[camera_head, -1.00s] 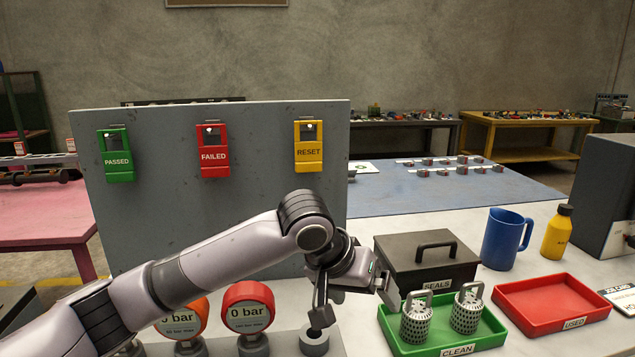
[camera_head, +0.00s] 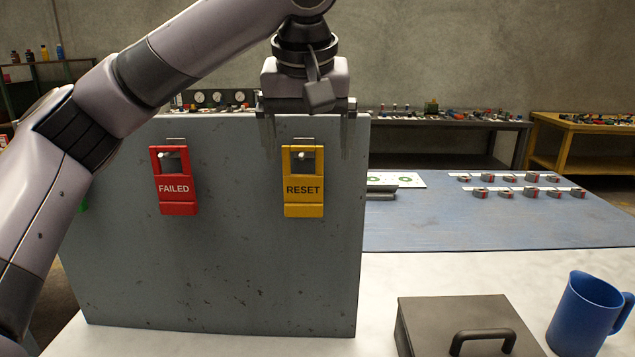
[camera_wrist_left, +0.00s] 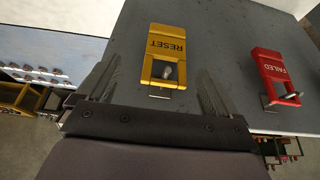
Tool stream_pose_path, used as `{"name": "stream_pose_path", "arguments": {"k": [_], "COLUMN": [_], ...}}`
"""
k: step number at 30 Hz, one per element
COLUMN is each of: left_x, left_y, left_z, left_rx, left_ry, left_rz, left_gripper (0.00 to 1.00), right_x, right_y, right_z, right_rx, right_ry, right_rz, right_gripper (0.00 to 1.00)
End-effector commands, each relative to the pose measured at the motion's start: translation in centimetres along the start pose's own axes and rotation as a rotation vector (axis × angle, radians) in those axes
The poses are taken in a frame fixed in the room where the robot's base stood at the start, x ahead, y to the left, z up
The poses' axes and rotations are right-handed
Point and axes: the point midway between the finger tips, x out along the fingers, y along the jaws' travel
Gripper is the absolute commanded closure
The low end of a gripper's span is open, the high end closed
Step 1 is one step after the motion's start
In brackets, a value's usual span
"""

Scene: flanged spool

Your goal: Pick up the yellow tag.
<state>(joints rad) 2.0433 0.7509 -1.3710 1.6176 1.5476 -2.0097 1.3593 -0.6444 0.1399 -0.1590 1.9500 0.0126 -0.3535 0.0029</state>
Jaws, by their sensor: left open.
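The yellow tag (camera_head: 303,196), marked RESET, hangs upright on a peg on the grey panel, the peg showing through the window in its upper part. My left gripper (camera_head: 308,148) is open and empty and points down at the panel's top edge, above the yellow tag. In the left wrist view the yellow tag (camera_wrist_left: 167,42) lies ahead between the two spread fingers of the left gripper (camera_wrist_left: 159,75), and I see no contact. My right gripper is in no view.
The red FAILED tag (camera_head: 175,190) hangs to the left on the same grey panel (camera_head: 230,270). A sliver of green tag shows behind my left arm. A black lidded box (camera_head: 465,315) and a blue mug (camera_head: 585,315) stand at the lower right.

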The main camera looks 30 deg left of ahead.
Motion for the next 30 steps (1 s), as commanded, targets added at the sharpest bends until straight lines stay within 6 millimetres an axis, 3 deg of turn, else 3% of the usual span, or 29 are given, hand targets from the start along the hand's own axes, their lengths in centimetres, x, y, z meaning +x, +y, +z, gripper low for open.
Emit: {"name": "stream_pose_path", "arguments": {"k": [11,24,30], "left_x": [2.1,6.5,7.0], "left_y": [-0.2,-0.9,-0.9], "left_z": [0.0,0.0,0.0], "left_rx": [-0.001,-0.001,-0.002], "left_ry": [-0.001,-0.002,0.000], "left_rz": [-0.001,0.000,0.001], "left_gripper": [0.06,0.06,0.06], "right_x": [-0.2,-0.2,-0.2], "right_y": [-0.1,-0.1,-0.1], "right_z": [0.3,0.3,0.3], "right_rx": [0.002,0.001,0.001], "right_ry": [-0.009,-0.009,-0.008], "right_rz": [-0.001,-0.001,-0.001], "right_gripper": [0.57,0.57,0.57]}}
